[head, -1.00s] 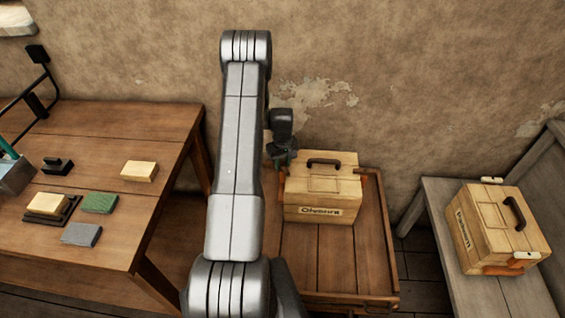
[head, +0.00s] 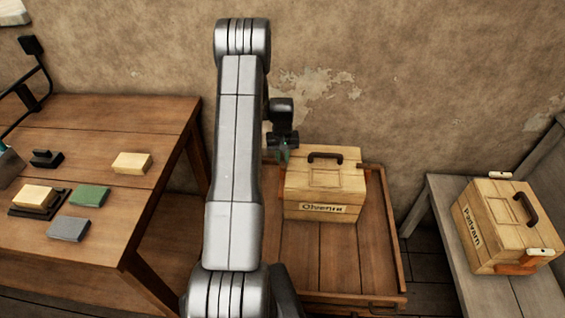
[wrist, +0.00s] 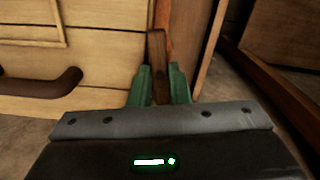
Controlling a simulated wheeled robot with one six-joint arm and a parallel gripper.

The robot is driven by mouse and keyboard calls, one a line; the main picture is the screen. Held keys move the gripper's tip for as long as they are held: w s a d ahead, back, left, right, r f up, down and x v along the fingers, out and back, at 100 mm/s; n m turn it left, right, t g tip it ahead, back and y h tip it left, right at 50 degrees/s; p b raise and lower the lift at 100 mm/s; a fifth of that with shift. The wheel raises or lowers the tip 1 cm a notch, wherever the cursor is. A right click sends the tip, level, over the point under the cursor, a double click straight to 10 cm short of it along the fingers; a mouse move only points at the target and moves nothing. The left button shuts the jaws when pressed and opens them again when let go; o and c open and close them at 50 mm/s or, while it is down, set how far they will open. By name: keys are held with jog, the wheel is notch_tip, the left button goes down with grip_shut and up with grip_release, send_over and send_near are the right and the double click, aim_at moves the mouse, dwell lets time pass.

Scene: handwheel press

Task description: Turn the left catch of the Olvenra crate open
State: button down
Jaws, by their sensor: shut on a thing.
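The Olvenra crate (head: 310,209), pale wood with a dark handle on its lid, stands on a wooden tray-like surface in the head view. My gripper (head: 284,154) is at its left side. In the wrist view my gripper (wrist: 158,88) has its green fingers shut on the left catch (wrist: 157,45), a narrow brown wooden bar beside the crate's edge. The crate (wrist: 95,55) fills the left of that view. In the head view the left catch is hidden behind my arm and gripper; the orange-brown right catch shows only in part.
The low-rimmed wooden tray (head: 388,225) has bare room in front of the crate. A wooden table (head: 120,225) with several small blocks is at left. The wall is close behind.

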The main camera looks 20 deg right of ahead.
aim_at(283, 159)
jog(key=shift+m+b, duration=0.85)
jog(key=shift+m, duration=0.25)
jog(key=c, duration=1.4)
grip_release()
jog(key=shift+o, duration=0.2)
jog(key=shift+r, duration=0.1)
notch_tip(283, 159, up, 14)
jog(key=b, duration=0.1)
